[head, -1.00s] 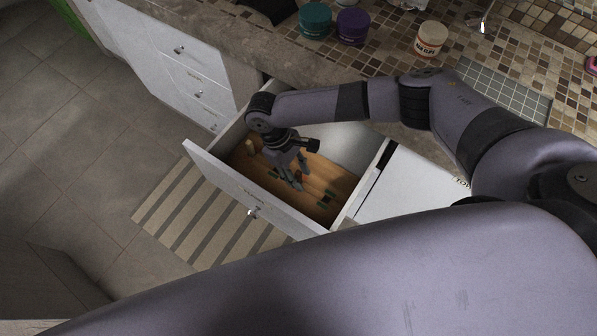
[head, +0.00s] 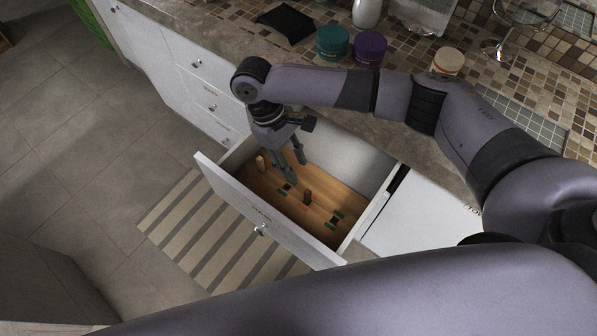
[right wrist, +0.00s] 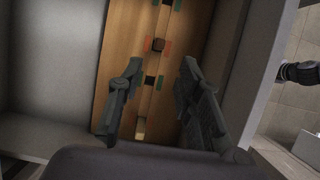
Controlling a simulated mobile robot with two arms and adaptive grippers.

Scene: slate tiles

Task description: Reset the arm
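My right arm reaches over the open drawer (head: 280,226) from the right. My right gripper (head: 294,158) hangs above the drawer floor. Its two fingers (right wrist: 160,68) stand apart in the right wrist view, with nothing held between them. A small dark reddish-brown block (head: 307,198) stands on the wooden drawer floor, apart from the fingers; it seems to be the dark block (right wrist: 158,45) in the right wrist view. A pale wooden block (head: 260,163) stands near the drawer's left end. My left gripper is not in view.
Green and dark marks (head: 336,217) lie on the drawer floor. On the counter above stand a teal jar (head: 332,42), a purple jar (head: 369,48), a cream jar (head: 448,62) and a glass (head: 524,14). A striped mat (head: 205,235) lies on the floor before the drawer.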

